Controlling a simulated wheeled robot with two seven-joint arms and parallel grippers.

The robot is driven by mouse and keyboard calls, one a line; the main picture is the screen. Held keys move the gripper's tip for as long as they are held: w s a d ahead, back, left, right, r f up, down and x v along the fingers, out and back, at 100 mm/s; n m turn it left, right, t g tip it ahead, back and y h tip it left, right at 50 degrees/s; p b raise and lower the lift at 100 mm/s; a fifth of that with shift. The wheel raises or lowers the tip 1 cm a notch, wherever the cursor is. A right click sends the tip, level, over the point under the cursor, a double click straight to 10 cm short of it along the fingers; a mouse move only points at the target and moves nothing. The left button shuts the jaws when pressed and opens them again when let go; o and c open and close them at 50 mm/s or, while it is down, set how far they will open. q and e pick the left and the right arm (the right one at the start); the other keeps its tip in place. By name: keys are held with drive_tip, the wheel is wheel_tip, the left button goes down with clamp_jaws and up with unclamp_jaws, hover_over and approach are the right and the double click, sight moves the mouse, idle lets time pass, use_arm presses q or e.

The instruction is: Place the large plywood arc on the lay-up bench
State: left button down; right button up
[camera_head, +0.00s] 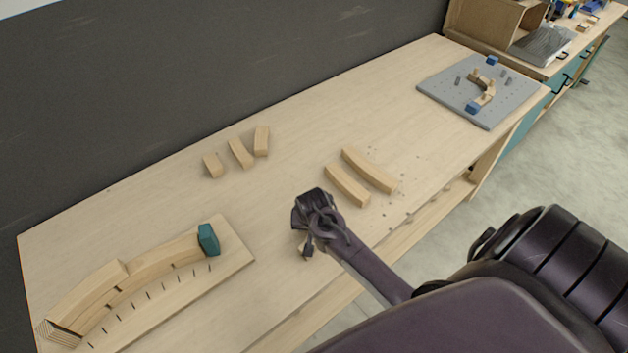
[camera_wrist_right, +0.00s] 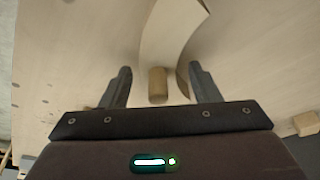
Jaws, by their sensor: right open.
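Two curved plywood strips lie side by side mid-table in the head view; the longer arc (camera_head: 370,170) is right of the shorter arc (camera_head: 346,186). Large pale arcs (camera_head: 155,262) lie end to end on a marked board (camera_head: 205,285) at lower left, against a teal block (camera_head: 208,239). My right gripper (camera_head: 308,222) is over the table just below the shorter arc. In the right wrist view, that gripper (camera_wrist_right: 160,72) is open, with a pale curved piece (camera_wrist_right: 165,30) and a small wooden end (camera_wrist_right: 157,86) between and beyond its fingers; contact cannot be told. My left gripper is out of view.
Several short wooden pieces (camera_head: 240,153) lie towards the wall. A grey pegged plate (camera_head: 455,92) with blue blocks and a small curved assembly (camera_head: 482,87) sits at the far right end. Free tabletop (camera_head: 300,130) lies between. A dark wall (camera_head: 200,70) bounds the back.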

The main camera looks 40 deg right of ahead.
drive_tip(key=b+v, duration=0.3)
drive_tip(key=v, duration=0.9)
drive_tip(key=shift+f, duration=0.1)
